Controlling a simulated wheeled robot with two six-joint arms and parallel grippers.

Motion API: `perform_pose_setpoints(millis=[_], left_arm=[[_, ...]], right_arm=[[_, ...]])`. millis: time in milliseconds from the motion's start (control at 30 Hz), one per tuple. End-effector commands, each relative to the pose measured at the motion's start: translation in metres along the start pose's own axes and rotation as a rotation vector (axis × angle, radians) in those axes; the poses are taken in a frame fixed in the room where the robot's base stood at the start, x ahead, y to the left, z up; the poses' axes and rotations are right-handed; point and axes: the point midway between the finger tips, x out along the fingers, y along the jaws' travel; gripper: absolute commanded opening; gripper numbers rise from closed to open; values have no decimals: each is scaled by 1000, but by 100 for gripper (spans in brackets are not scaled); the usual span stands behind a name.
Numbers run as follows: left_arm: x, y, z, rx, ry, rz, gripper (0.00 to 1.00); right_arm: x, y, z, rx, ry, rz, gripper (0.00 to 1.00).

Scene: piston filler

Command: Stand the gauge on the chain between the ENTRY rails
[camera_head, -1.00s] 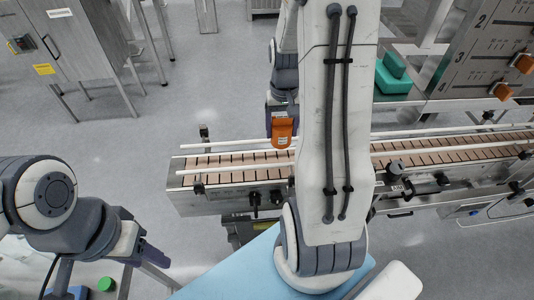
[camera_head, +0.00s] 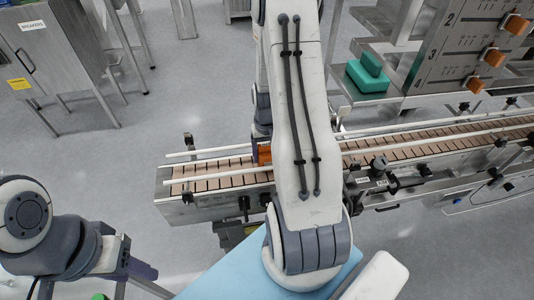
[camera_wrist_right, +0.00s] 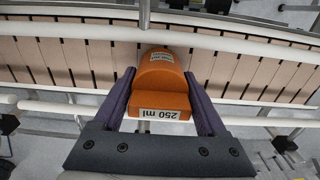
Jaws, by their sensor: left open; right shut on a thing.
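The gauge is an orange block with a rounded top and a "250 ml" label. It shows in the head view (camera_head: 264,154), partly hidden by my right arm, and in the right wrist view (camera_wrist_right: 162,78). My right gripper (camera_wrist_right: 162,95) is shut on it, one purple finger on each side. The gauge is at the brown slatted chain (camera_head: 215,182), between the two white ENTRY rails (camera_head: 205,151); its labelled end overlaps the near rail in the wrist view. I cannot tell if its base touches the chain. My left gripper (camera_head: 143,272) is open and empty, away from the conveyor at lower left.
The conveyor runs on to the right, past a bracket and knobs (camera_head: 378,165). A teal block (camera_head: 368,75) sits on a metal shelf behind it. A numbered panel with orange knobs (camera_head: 490,57) stands at back right. A grey cabinet (camera_head: 50,45) stands at back left.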

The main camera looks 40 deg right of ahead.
Motion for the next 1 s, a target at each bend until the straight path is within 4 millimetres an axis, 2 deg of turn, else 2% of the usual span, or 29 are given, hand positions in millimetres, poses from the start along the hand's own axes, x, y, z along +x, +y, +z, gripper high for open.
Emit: perform_pose_setpoints(millis=[100, 133, 167, 200, 400, 567, 667, 1000], left_arm=[[3, 0, 0, 0, 0, 0, 50], [2, 0, 0, 0, 0, 0, 50], [2, 0, 0, 0, 0, 0, 50], [2, 0, 0, 0, 0, 0, 50], [1, 0, 0, 0, 0, 0, 50], [1, 0, 0, 0, 0, 0, 50], [4, 0, 0, 0, 0, 0, 50], [10, -1, 0, 0, 0, 0, 50]], right_arm=[[4, 0, 0, -1, 0, 0, 11], [3, 0, 0, -1, 0, 0, 86], [2, -1, 0, -1, 0, 0, 97], [2, -1, 0, -1, 0, 0, 100], [2, -1, 0, -1, 0, 0, 100], [-9, -1, -1, -1, 3, 0, 100], [-25, -1, -2, -1, 6, 0, 100], [-96, -1, -1, -1, 6, 0, 100]])
